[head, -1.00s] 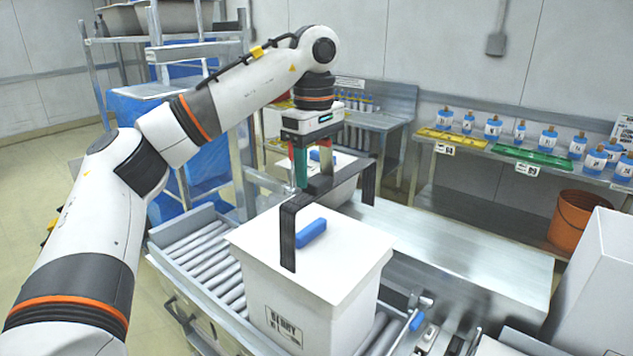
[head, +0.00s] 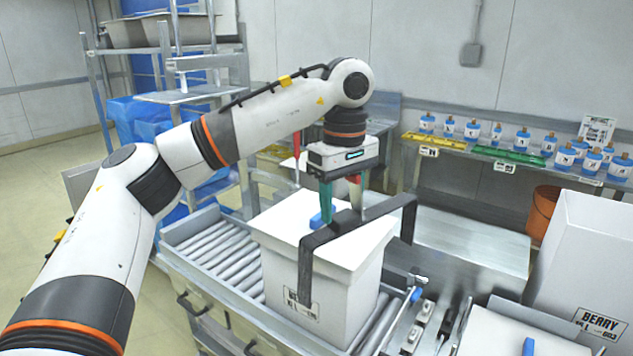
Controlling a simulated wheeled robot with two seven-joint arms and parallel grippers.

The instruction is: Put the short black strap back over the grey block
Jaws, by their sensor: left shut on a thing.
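The short black strap (head: 306,275) is a stiff U shape turned legs down. My left gripper (head: 342,208) is shut on the middle of its top bar, with a green and a red finger at the dark grip there. The strap is over the right part of the lidded white box (head: 340,307). One leg hangs across the box's front face, the other beyond its right side. I cannot tell whether it touches the lid. I cannot clearly make out the grey block. My right gripper is not in view.
The white box, with a blue lid handle (head: 317,220), stands on a roller conveyor (head: 215,262). A tall white box (head: 588,250) is at right, and a blue-handled lid (head: 490,335) lies at lower right. Behind is a bare metal table (head: 470,245) and an orange bucket (head: 545,208).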

